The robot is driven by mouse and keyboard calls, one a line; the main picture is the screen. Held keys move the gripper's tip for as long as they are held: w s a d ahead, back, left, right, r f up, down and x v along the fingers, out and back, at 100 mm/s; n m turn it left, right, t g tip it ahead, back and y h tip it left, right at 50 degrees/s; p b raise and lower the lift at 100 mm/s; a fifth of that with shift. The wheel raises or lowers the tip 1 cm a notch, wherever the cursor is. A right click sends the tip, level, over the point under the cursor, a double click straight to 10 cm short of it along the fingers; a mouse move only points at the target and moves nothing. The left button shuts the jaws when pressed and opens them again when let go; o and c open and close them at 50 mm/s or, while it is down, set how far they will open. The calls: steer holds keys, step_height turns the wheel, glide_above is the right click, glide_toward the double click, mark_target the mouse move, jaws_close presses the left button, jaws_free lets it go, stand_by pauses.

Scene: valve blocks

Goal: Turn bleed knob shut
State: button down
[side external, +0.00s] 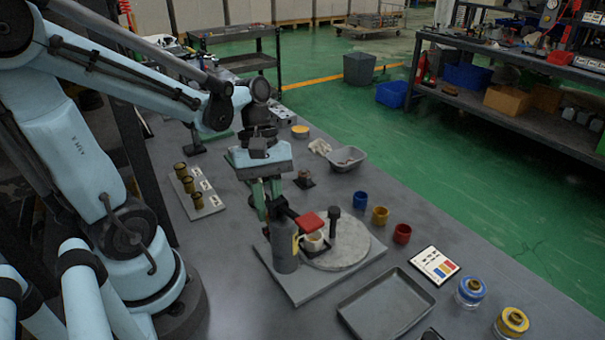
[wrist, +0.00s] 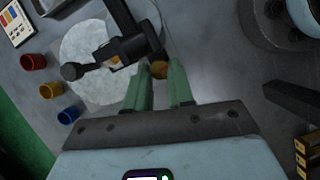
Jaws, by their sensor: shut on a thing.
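My gripper (side external: 267,206) points down at the dark upright cylinder (side external: 285,252) on the grey baseplate. In the wrist view, my gripper (wrist: 160,80) has its green fingers on either side of a small brass-coloured knob (wrist: 159,70), shut on it. This looks like the bleed knob, on the dark fitting (wrist: 130,48). In the side view the fingers and fitting hide the knob. The knob's turn angle cannot be told.
Blue (side external: 360,199), yellow (side external: 380,215) and red (side external: 402,233) cups stand to the right. An empty tray (side external: 386,304) lies in front. Brass parts (side external: 188,184) stand on a plate at left.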

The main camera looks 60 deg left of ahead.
steer(key=shift+m, duration=0.7)
steer(key=shift+g, duration=0.3)
steer(key=c, duration=1)
jaws_free()
steer(key=shift+r, duration=0.1)
steer(key=v, duration=1.2)
